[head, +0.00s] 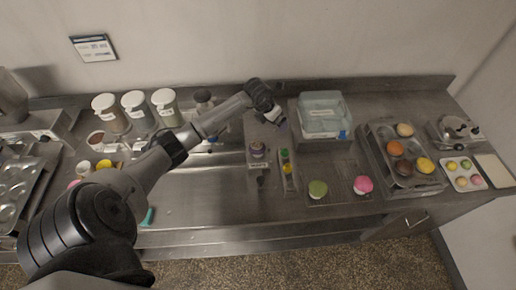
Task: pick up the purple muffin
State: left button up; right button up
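A small round item with a purplish top (258,147) sits on a pale labelled stand near the middle of the counter. It looks like the purple muffin, but it is too small to be sure. My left arm reaches in from the left, and my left gripper (277,121) hangs above and a little behind this item, apart from it in the picture. The fingers are small and dark, so I cannot tell whether they are open or shut. My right gripper is not in view.
A green round item (317,188) and a pink one (363,185) lie right of the middle. A clear bluish bin (325,106) stands behind them. A muffin tin (374,158) holds several muffins at right. Lidded jars (165,101) stand at back left. The front middle counter is mostly clear.

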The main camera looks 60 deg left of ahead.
aim_at(257, 145)
pick_arm(q)
jog(key=s+f+g, duration=0.2)
jog(key=s+g, duration=0.2)
jog(key=s, duration=0.2)
jog(key=shift+n, duration=0.4)
jog(key=f, duration=0.7)
jog(key=shift+a+p, duration=0.3)
jog(key=shift+a+f+p, duration=0.15)
jog(key=shift+f+p, duration=0.2)
jog(key=shift+f, duration=2.65)
jog(key=shift+c, duration=0.2)
jog(key=c, duration=0.7)
jog(key=shift+r, duration=0.1)
